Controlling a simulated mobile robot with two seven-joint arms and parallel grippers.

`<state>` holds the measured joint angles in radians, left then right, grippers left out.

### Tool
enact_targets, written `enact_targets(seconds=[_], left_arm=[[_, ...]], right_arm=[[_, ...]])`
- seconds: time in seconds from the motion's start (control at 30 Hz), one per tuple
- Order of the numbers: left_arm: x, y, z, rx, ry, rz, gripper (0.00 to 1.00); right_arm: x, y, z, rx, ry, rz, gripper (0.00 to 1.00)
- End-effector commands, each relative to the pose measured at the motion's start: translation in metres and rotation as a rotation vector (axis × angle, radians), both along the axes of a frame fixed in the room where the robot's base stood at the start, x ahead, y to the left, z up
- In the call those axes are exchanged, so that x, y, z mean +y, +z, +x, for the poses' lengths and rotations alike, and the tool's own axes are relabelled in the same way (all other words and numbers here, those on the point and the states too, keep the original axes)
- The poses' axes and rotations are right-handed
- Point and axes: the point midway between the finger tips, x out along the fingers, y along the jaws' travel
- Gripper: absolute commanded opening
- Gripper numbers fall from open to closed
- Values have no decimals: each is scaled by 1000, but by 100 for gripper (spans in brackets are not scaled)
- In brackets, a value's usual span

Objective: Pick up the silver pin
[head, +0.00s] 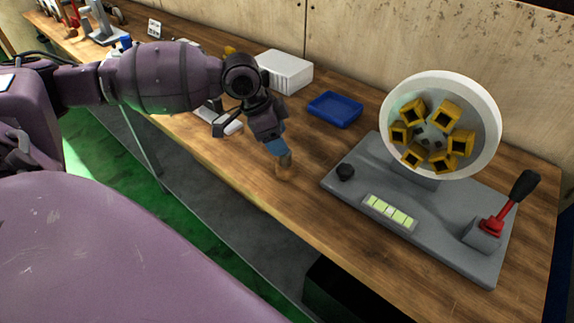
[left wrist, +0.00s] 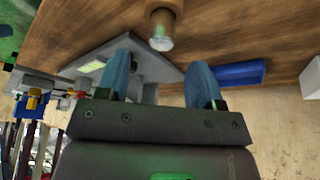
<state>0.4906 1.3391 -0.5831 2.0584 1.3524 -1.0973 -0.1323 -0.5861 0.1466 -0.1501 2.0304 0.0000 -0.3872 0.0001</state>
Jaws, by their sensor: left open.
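The silver pin (head: 283,171) stands upright on the wooden bench near its front edge, left of the grinder. In the left wrist view the pin (left wrist: 162,28) shows as a short metal cylinder with a round end, beyond the gap between my fingers. My left gripper (head: 276,146) is open, with blue fingers pointing down just above the pin in the head view. In the left wrist view my left gripper (left wrist: 162,72) has nothing between its fingers. The fingers cover part of the pin's top in the head view. My right gripper is not in view.
The grinder's grey base (head: 420,212) carries a round drum (head: 388,110) with yellow blocks and a red lever (head: 492,226). A blue tray (head: 335,109) and a white box (head: 286,72) stand behind. Bare bench surrounds the pin.

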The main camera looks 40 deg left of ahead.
Motion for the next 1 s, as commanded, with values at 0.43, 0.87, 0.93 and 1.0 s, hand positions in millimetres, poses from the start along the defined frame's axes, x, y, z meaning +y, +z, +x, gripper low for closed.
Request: enact_targets(seconds=[0.43,0.87,0.93,1.0], left_arm=[[-10,-39,9,2,0,-1,61],[-14,-50,13,-2,1,0,51],[-14,-50,13,-2,1,0,41],[-14,-50,13,-2,1,0,30]], right_arm=[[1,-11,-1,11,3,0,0],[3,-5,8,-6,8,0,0],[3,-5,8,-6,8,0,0],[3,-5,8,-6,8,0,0]])
